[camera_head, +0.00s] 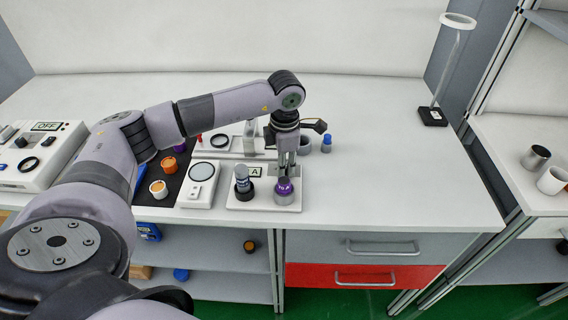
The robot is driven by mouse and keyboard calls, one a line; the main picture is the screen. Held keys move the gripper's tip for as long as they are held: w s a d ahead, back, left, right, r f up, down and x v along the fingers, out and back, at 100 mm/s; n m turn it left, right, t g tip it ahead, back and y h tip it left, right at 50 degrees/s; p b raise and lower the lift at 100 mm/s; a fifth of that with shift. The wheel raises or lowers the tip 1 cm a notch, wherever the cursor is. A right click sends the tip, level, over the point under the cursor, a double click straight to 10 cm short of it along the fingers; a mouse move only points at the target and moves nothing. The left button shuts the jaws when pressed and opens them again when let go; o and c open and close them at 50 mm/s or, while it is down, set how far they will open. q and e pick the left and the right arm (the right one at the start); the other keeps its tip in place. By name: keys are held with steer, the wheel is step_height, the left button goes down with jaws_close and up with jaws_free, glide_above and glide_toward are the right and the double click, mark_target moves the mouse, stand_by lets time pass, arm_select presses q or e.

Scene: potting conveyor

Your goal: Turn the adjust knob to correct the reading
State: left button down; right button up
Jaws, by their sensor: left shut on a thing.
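A white board (262,204) lies near the front edge of the table and carries a label with the letter A (255,172). A round purple knob (285,191) with small pale marks, too small to read, sits on the board's right part. A grey-blue cylinder (242,180) stands in a dark round base on the board's left part. My left gripper (287,174) points straight down over the purple knob and is shut on it; the fingers hide part of its top. My right gripper is not in view.
A white plate with a round dial (201,171) lies left of the board. Orange-topped jars (158,188) stand on a dark mat. A box marked OFF (38,160) is at the far left. A clear tube stand (433,116) stands at the back right. The table's right part is clear.

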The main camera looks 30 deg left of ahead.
arm_select(q)
steer(key=c, duration=1.4)
jaws_free()
steer(key=shift+r, duration=0.1)
steer(key=r, duration=1.1)
steer(key=shift+s+d+r, duration=0.15)
steer(key=shift+d+r, duration=0.1)
steer(key=shift+r, duration=0.15)
